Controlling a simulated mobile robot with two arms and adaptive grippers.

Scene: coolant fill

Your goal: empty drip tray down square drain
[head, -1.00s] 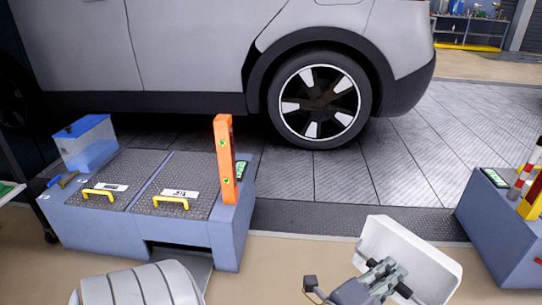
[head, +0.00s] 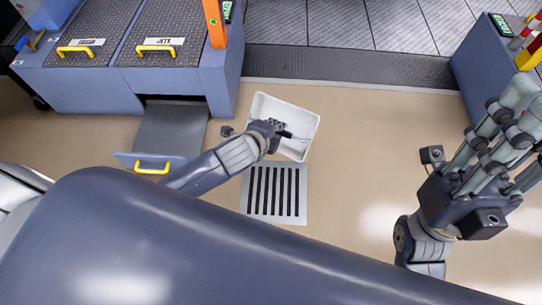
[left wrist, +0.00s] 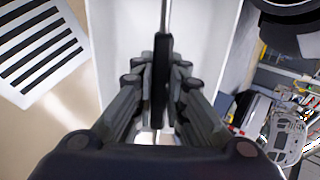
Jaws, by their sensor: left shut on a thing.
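The white drip tray (head: 300,120) is in the middle of the head view, just beyond the square slatted drain (head: 275,192) in the floor. My left gripper (head: 277,131) is shut on a thin dark part at the tray's middle. The tray's white inside also shows in the left wrist view (left wrist: 115,35), with the drain (left wrist: 38,45) to its left. The tray's near edge appears close to the drain's far edge; its height and exact tilt are hard to tell. I cannot see liquid in it. My right gripper (head: 515,125) looks open and empty at the right.
A blue-grey bench with yellow-handled lids (head: 80,80) stands at the back left, with a drawer (head: 165,165) pulled out left of the drain. Another blue-grey unit (head: 480,75) stands at the back right. The beige floor right of the drain is clear.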

